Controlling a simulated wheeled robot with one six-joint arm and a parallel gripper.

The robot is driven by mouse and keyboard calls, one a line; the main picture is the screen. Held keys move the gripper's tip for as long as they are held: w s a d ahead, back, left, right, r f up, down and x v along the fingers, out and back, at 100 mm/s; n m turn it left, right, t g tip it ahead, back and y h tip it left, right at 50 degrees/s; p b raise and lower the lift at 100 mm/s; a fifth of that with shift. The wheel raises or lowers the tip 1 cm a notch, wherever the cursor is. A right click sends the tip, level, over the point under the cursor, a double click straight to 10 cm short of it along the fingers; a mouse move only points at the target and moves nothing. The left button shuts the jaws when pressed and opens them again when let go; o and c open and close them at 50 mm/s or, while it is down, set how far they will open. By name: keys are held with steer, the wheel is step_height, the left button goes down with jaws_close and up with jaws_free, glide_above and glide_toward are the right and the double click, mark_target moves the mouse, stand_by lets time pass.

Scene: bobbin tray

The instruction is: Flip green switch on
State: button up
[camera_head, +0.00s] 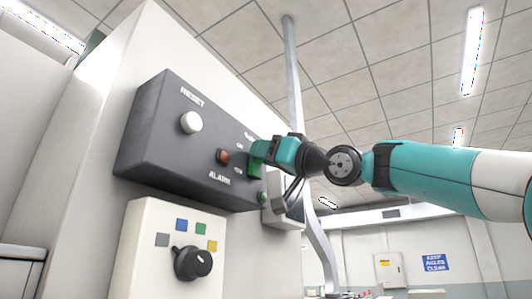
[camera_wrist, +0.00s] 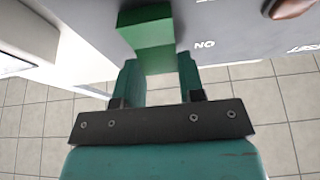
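The green switch (camera_wrist: 147,33) is a green block on the dark grey control box (camera_head: 165,125). It also shows in the head view (camera_head: 255,163), partly covered by my gripper (camera_head: 268,153). In the wrist view, the teal fingers of my gripper (camera_wrist: 160,70) stand on both sides of the switch's near part. They are apart, with the switch between them; whether they press on it is not clear. In the wrist view, the block's outer part leans a little to the left.
The box also carries a white button (camera_head: 191,123) under "RESET" and a red-brown switch (camera_head: 222,156) above "ALARM". Below is a white panel (camera_head: 145,235) with a black knob (camera_head: 192,263) and coloured squares. A grey pole (camera_head: 292,75) stands behind. Free space lies to the right.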

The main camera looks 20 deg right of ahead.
steer(key=shift+w+r+g+h, duration=0.1)
steer(key=shift+r+g+h, duration=0.25)
steer(key=shift+g, duration=0.25)
steer(key=shift+w+a+r+g+h, duration=0.15)
steer(key=shift+g+h, duration=0.5)
steer(key=shift+g, duration=0.15)
steer(key=o, duration=0.9)
steer(key=shift+o, duration=0.2)
